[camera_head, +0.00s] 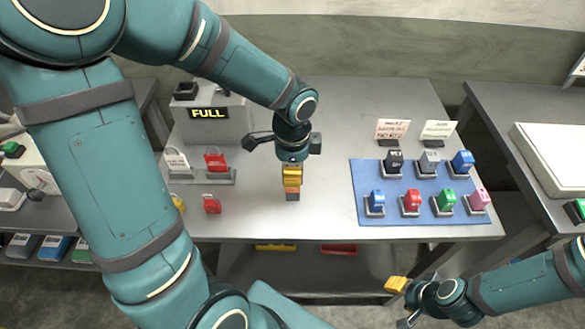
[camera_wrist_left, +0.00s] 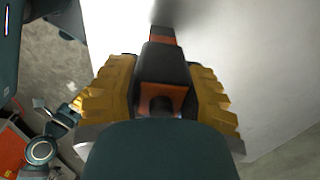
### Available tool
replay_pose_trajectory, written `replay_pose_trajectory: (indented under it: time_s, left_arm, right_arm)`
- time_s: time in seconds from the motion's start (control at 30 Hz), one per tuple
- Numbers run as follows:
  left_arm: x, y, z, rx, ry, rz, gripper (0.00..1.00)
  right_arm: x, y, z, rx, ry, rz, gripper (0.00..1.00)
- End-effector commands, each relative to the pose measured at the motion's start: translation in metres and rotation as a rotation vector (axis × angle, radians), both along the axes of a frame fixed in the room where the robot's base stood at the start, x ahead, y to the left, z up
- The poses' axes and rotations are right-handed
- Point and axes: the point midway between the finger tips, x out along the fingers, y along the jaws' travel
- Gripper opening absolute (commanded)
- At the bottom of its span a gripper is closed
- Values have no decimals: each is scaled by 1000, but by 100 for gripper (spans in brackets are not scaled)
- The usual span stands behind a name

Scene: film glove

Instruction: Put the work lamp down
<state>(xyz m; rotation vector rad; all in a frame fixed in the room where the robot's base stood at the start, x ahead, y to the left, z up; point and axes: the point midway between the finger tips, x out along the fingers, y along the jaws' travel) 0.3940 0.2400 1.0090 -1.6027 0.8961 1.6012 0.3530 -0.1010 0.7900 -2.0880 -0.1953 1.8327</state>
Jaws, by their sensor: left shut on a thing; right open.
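My left gripper (camera_head: 291,177) is over the middle of the grey table (camera_head: 320,110), with its yellow fingers shut on the work lamp (camera_head: 292,193). Only a small orange and dark end of the lamp shows below the fingers. In the left wrist view the lamp, black and orange (camera_wrist_left: 165,65), sits between the two yellow fingers (camera_wrist_left: 160,100), over a pale surface. I cannot tell whether the lamp touches the table. My right gripper (camera_head: 400,302) is open and empty, low in front of the table's front edge.
A "FULL" display box (camera_head: 212,122), a rack with red and white tags, a red item (camera_head: 212,204) and a yellow item (camera_head: 178,203) stand left. The table middle is clear.

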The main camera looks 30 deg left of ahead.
Motion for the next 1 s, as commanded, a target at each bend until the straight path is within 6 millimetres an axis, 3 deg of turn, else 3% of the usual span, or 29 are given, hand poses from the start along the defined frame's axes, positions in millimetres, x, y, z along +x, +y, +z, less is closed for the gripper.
replay_pose_trajectory:
  time_s: [0.07, 0.1, 0.17, 0.57, 0.67, 1.0]
  left_arm:
    - [0, 0, -3, 0, 0, 0, 0]
    - [0, 0, -3, 0, 0, 0, 50]
    - [0, 0, -3, 0, 0, 0, 67]
    - [0, 0, 2, 0, 0, 0, 67]
    - [1, 0, 15, 0, -4, 1, 67]
    - [1, 0, 84, 0, -4, 1, 67]
  right_arm:
    - [-1, 0, -3, 0, 1, 0, 47]
    - [-1, 0, -3, 0, 2, 1, 47]
    - [-1, 0, -2, 0, 2, 1, 47]
    - [0, 0, 2, 0, 0, 0, 47]
    - [1, 0, 5, 0, -2, -2, 47]
    - [7, -1, 21, -3, -15, -12, 47]
